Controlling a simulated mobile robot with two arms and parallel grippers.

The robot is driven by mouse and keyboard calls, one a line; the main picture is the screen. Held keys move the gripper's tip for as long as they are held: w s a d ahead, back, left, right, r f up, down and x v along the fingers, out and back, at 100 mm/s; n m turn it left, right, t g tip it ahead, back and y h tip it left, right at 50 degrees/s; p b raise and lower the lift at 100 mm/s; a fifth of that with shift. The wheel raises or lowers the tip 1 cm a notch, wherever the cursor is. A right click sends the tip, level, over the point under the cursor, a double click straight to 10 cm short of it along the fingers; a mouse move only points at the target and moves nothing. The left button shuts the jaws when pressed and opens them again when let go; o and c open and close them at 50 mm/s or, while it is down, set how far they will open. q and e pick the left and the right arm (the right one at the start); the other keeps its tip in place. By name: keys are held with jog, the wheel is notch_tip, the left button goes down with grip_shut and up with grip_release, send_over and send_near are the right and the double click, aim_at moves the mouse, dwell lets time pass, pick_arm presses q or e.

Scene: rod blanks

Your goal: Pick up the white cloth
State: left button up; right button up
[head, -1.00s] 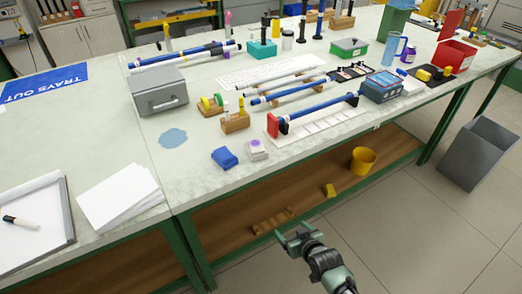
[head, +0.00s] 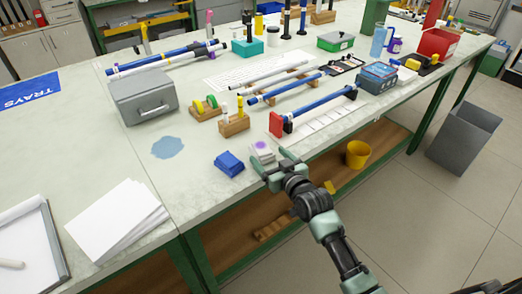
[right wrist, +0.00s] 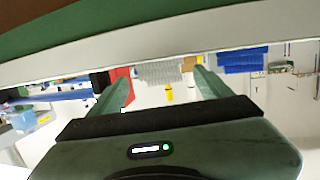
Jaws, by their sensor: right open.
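The white cloth (head: 262,150) is a small folded stack with a purple spot on top, near the front edge of the table. In the right wrist view the cloth (right wrist: 160,74) shows as a pale ribbed block between the two fingers. My right gripper (head: 272,161) is open and empty at the table's front edge, just in front of the cloth and partly covering it in the head view. It also shows open in the right wrist view (right wrist: 162,88). The cloth appears to lie beyond the fingertips. My left gripper is not in view.
A rod rack with a red end (head: 276,124) stands behind to the right, and a wooden block with pegs (head: 233,124) behind. The table's green front rail is close below my gripper.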

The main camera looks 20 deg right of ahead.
aim_at(262, 150)
jog(key=x, duration=0.4)
jog(key=shift+a, duration=0.2)
jog(key=shift+w+a+f, duration=0.1)
jog(key=shift+w+f, duration=0.05)
jog(key=shift+w, duration=0.3)
jog(key=c, duration=0.9)
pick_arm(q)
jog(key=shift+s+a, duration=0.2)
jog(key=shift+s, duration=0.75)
pick_arm(e)
jog(key=c, duration=0.6)
jog(key=shift+o, duration=0.2)
